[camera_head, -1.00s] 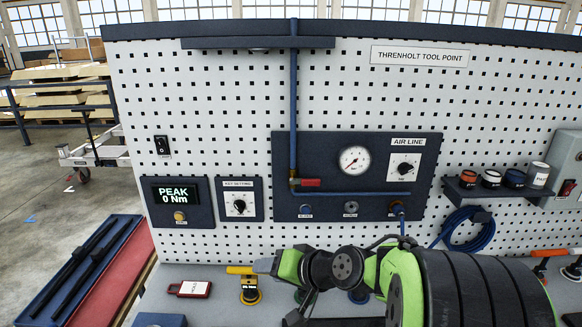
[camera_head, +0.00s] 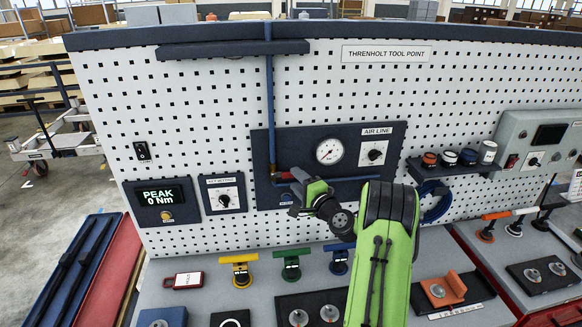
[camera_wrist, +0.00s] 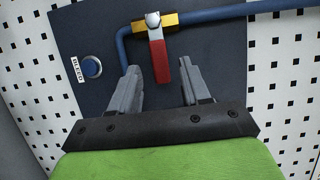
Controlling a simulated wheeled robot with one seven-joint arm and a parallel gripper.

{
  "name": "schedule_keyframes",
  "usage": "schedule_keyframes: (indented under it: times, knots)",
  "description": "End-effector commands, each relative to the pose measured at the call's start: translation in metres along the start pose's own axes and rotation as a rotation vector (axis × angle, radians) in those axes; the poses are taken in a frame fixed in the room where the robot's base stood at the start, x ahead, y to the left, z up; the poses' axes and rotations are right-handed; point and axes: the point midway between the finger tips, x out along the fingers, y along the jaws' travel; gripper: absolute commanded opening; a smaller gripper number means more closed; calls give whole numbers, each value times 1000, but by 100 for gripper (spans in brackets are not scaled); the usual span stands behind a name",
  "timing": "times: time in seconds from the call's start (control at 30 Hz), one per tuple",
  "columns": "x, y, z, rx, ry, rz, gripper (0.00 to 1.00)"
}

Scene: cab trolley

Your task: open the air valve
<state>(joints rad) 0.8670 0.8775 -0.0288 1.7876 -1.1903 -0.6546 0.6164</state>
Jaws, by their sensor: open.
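The air valve is a brass body (camera_wrist: 155,22) with a red lever handle (camera_wrist: 158,60), set in a blue pipe (camera_wrist: 215,14) on the dark air line panel (camera_head: 262,145). The lever stands crosswise to the pipe at the valve. In the head view, part of the red lever (camera_head: 284,175) shows just left of my gripper (camera_head: 299,182). My gripper is open in the wrist view (camera_wrist: 160,69). One finger is on each side of the lever's free end in the picture. I cannot tell whether the fingers reach around it or touch it.
A round gauge (camera_head: 329,151) and a dial (camera_head: 374,152) sit right of the valve. Yellow, green and blue T-shaped tools (camera_head: 290,262) stand on the bench below.

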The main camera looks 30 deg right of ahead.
Motion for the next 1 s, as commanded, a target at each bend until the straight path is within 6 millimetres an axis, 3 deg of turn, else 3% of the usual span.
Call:
schedule_keyframes:
  times: [0.1,0.2,0.5,0.8,1.0]
  knots:
    - [24,-5,1,-2,-2,-2,47]
    - [35,-4,0,-1,-1,0,47]
    - [40,-1,0,0,1,0,47]
    - [40,0,0,0,1,0,2]
    - [40,0,0,0,0,0,0]
